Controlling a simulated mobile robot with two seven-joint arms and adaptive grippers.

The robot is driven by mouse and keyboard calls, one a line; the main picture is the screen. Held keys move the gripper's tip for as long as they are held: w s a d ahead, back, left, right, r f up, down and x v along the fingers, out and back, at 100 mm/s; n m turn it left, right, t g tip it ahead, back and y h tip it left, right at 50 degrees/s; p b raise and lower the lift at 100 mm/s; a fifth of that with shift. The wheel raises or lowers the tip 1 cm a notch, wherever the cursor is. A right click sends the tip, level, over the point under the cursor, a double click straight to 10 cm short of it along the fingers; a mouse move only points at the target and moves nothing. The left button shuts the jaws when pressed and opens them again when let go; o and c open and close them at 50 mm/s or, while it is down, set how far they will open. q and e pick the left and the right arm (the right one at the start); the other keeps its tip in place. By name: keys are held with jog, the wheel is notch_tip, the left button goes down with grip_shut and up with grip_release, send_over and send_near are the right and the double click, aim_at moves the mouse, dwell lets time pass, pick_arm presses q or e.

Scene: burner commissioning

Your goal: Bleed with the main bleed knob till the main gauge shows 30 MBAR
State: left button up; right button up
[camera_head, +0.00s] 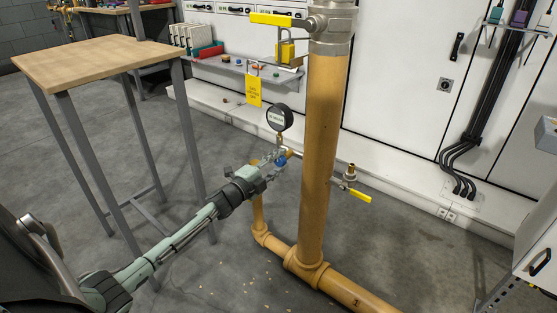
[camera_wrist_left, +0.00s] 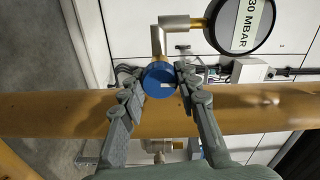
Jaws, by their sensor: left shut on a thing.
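The main bleed knob is a blue round knob (camera_wrist_left: 159,79) with a white mark, centred in the left wrist view; it also shows in the head view (camera_head: 280,161). My left gripper (camera_wrist_left: 160,82) has its two fingers on either side of the knob and is shut on it; in the head view it (camera_head: 272,165) reaches in from the lower left. The main gauge (camera_head: 279,118) is a round black-rimmed dial above the knob. In the left wrist view the gauge (camera_wrist_left: 240,22) shows "30 MBAR" on its face. My right gripper is not in view.
A thick yellow-brown pipe (camera_head: 318,160) rises just right of the knob. A yellow-handled valve (camera_head: 280,20) sits at its top and another yellow lever (camera_head: 355,194) lies low to the right. A wooden-topped table (camera_head: 95,62) stands at left.

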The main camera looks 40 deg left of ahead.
pick_arm(q)
jog(key=shift+n, duration=0.3)
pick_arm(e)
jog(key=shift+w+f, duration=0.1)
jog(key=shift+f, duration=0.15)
pick_arm(q)
jog(key=o, duration=1.2)
jog(key=s, duration=0.8)
jog(key=s+a, duration=0.1)
jog(key=s, duration=0.3)
